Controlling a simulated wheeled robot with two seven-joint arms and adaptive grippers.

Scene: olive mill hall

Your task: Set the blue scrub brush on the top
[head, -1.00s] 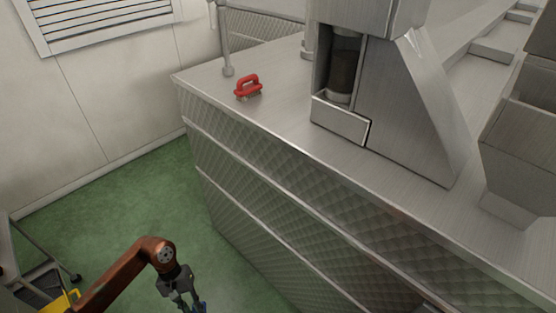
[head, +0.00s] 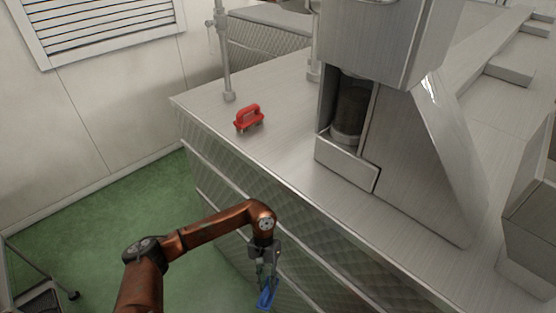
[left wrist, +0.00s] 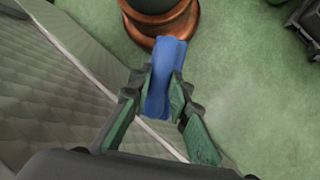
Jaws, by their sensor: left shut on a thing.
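My left gripper (head: 266,277) is shut on the blue scrub brush (head: 267,295), which hangs below the fingers beside the front of the steel counter, lower than its top. In the left wrist view the blue brush (left wrist: 165,78) sits between the two fingers (left wrist: 160,92); its bristles cannot be made out. The steel counter top (head: 215,108) is in the middle of the head view. A red scrub brush (head: 249,118) stands on it near its left end. My right gripper is not in view.
A steel machine (head: 400,170) with a dark opening stands on the counter, right of the red brush. A thin metal post (head: 224,60) rises behind that brush. The counter top between brush and machine is bare. A dark cart (head: 38,297) stands at lower left on the green floor.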

